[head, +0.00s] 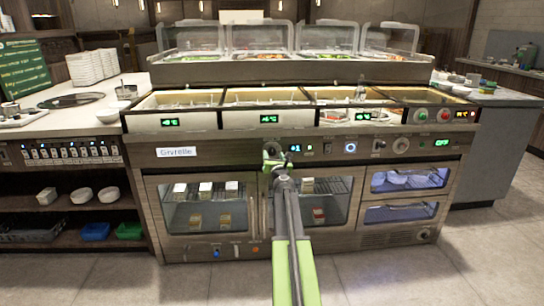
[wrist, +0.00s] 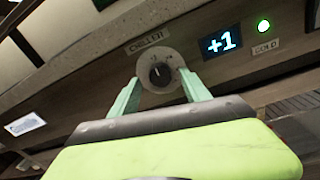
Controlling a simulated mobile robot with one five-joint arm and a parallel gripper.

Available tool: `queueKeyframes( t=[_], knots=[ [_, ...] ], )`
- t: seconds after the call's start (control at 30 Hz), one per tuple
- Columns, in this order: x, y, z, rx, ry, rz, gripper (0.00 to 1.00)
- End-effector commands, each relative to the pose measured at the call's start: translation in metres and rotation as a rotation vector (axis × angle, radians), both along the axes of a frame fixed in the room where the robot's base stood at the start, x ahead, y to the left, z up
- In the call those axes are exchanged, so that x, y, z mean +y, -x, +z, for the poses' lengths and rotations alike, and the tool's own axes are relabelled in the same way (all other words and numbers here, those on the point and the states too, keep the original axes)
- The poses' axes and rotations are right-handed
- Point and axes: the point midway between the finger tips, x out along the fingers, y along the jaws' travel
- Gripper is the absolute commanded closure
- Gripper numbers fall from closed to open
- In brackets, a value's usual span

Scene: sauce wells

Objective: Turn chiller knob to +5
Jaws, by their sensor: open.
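The chiller knob (wrist: 158,72) is a round dial with a dark centre and a pale pointer mark, on the panel under a "CHILLER" label (wrist: 147,47). The display (wrist: 222,41) to its right reads +1; it also shows in the head view (head: 295,148). My gripper (wrist: 160,79) is open, its two pale green fingers on either side of the knob. I cannot tell whether they touch it. In the head view my gripper (head: 273,158) is at the front panel and mostly hides the knob.
A green light (wrist: 264,26) and a "COLD" label (wrist: 265,47) sit right of the display. More knobs (head: 400,145) and a green display (head: 442,143) are further right on the panel. Glass doors (head: 205,205) lie below, and sauce wells (head: 265,98) above.

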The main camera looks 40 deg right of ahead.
Motion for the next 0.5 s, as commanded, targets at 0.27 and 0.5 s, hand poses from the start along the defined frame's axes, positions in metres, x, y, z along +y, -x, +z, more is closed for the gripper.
queueKeyframes(
  t=[0.27,0.5],
  knots=[
    [-0.0115,-0.0144,0.0000,0.000,0.000,-0.001,0.45],
    [-0.0115,-0.0135,0.0000,0.000,0.000,-0.002,0.53]
  ],
)
